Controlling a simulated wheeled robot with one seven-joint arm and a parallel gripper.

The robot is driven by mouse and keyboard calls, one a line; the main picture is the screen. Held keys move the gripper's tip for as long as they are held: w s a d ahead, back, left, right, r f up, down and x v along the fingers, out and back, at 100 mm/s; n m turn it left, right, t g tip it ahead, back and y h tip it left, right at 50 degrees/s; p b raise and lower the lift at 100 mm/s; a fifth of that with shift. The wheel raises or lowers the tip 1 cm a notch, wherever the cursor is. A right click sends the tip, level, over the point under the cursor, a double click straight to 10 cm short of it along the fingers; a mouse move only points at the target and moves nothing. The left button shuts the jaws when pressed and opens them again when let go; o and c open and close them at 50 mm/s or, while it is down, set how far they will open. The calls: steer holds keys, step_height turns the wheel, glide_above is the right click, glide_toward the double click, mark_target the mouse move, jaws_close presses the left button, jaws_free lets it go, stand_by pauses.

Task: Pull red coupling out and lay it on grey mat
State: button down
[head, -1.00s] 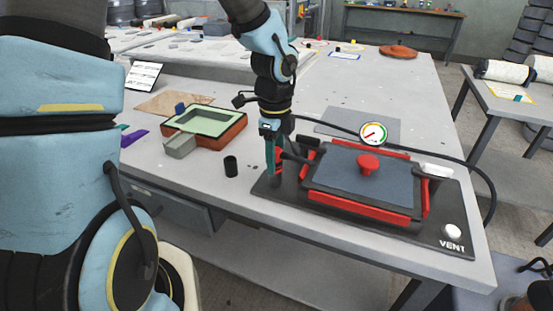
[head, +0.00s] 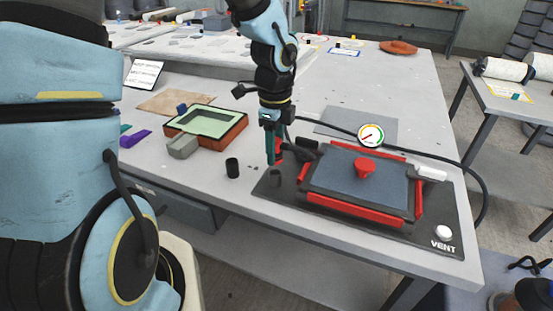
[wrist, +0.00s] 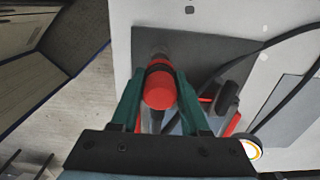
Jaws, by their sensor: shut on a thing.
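The red coupling (wrist: 160,92) is between the two teal fingers of my gripper (wrist: 158,112) in the wrist view, a red cylinder seen end-on with a dark part beyond it. In the head view my gripper (head: 273,160) is upright above the left end of the black base plate, with a little of the coupling (head: 279,147) showing beside the fingers. A short dark stub (head: 275,178) stands on the plate below the fingertips. I cannot tell whether the coupling is fully clear of it. The grey mat (head: 375,126) lies flat behind the gauge and is bare where visible.
The black base plate (head: 262,190) carries a red-edged mould with a red knob (head: 364,168). A pressure gauge (head: 370,135) and a black hose (head: 455,160) stand between it and the mat. A small black cylinder (head: 232,168) and a green-lined tray (head: 238,137) are to the left.

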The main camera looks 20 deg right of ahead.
steer(key=shift+r+p, duration=0.85)
steer(key=shift+r, duration=0.15)
